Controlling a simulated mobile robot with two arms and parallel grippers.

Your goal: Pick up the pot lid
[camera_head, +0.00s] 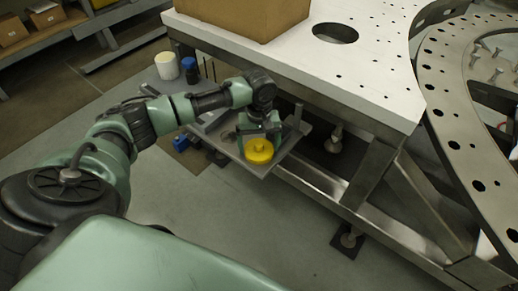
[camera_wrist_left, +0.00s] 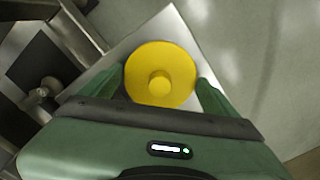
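The pot lid (camera_head: 259,150) is a round yellow disc with a small raised knob at its centre. It is on a grey metal tray (camera_head: 262,169) beside the white-topped table. My left gripper (camera_head: 260,135) is right at the lid, pointing down. In the left wrist view the lid (camera_wrist_left: 160,75) lies between the two wide-apart green fingers of the gripper (camera_wrist_left: 163,77). The fingertips are close to the lid's opposite edges; I cannot tell whether they touch it. My right gripper is in neither view.
The white tabletop (camera_head: 376,75) with a cardboard box (camera_head: 243,12) stands just behind the tray. A white cylinder (camera_head: 166,66) and a blue-capped container (camera_head: 189,68) stand farther left. A curved metal plate (camera_head: 462,110) is at right. The floor in front is clear.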

